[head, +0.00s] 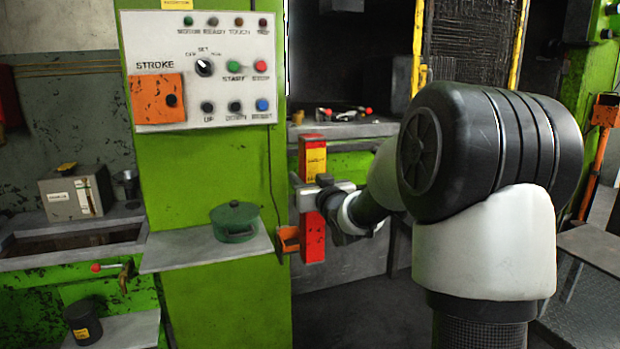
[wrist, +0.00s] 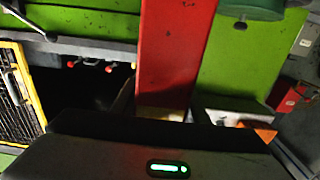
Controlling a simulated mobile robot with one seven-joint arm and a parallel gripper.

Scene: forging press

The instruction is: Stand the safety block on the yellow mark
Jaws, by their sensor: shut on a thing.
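The safety block (head: 313,237) is a tall red bar with a yellow label near its top. It is upright in the head view, in front of the green press. My gripper (head: 322,192) is shut on it around its middle, below the label. The red block (wrist: 175,50) also fills the upper middle of the wrist view, with a paler band at its near end by my dark gripper body. An orange bracket (head: 287,239) is just left of the block's lower part; I cannot tell whether they touch. I cannot make out the yellow mark in either view.
A control panel (head: 200,70) is on the green column. A shelf (head: 190,248) with a green lidded pot (head: 234,221) juts out left of the block. Red-tipped levers (head: 325,112) lie on the press bed behind. A yellow-edged mesh guard (head: 468,45) is at upper right.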

